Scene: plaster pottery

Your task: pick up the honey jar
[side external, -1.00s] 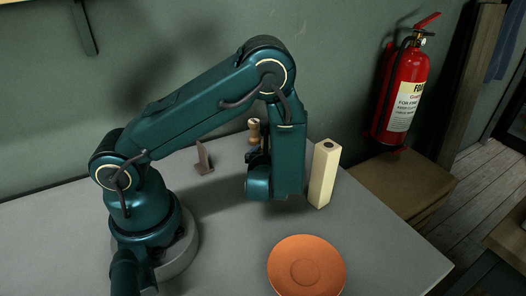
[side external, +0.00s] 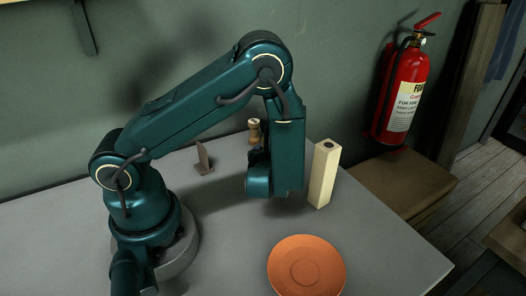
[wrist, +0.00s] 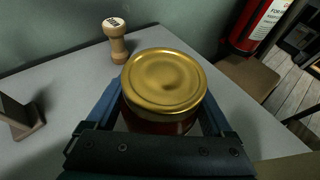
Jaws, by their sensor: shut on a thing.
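The honey jar (wrist: 163,82) has a round gold lid and a dark reddish body, and fills the middle of the wrist view. My gripper (wrist: 160,128) is shut on it, with a blue finger along each side of the jar below the lid. In the side view the jar and the fingers are hidden behind my wrist. I cannot tell from these frames how high the jar is above the table.
A tall cream block (side external: 323,174) stands just right of my wrist. An orange saucer (side external: 306,283) lies at the front. A wooden stamp (wrist: 116,42) and a small brown stand (side external: 203,158) are behind. A red extinguisher (side external: 402,90) is at the right. The grey table's front left is clear.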

